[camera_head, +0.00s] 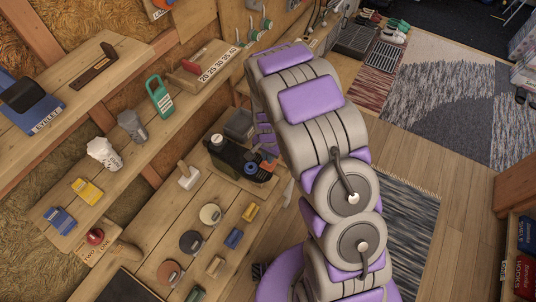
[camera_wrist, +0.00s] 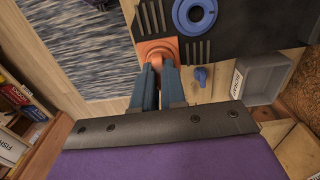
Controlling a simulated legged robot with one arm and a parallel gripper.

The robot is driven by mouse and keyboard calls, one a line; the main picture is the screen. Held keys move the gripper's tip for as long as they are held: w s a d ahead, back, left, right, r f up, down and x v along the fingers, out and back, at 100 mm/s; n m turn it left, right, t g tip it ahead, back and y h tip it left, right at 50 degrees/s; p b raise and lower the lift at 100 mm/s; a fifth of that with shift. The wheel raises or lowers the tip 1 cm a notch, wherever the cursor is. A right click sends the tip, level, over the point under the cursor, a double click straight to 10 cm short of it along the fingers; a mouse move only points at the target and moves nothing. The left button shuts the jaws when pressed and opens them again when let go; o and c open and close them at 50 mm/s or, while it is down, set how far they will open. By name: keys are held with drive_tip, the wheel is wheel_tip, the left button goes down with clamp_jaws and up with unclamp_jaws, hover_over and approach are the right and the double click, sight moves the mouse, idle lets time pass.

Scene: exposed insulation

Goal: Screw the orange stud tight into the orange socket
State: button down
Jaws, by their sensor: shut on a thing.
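The orange socket (camera_wrist: 145,46) sits at the edge of a dark board in the wrist view, with a squarish base. My gripper (camera_wrist: 157,68) is shut right at it, its blue-grey jaws closed on the orange stud (camera_wrist: 157,57). Only a little orange shows between and beyond the fingertips, so how deep the stud sits in the socket cannot be told. In the head view an orange part of the socket (camera_head: 269,164) shows beside the dark fixture, below my purple wrist; my arm hides the fingertips there.
A blue ring-shaped socket (camera_wrist: 195,14) and a small blue stud (camera_wrist: 201,75) are close by. A grey bin (camera_wrist: 262,78) stands to the right in the wrist view. The bench (camera_head: 150,238) holds several discs and small blocks. Floor (camera_head: 450,220) is open to the right.

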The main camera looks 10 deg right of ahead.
drive_tip(key=shift+f, duration=0.15)
drive_tip(key=c, duration=1.1)
unclamp_jaws()
wheel_tip(320, 180, up, 17)
drive_tip(key=p, duration=0.1)
drive_tip(key=shift+r, duration=0.2)
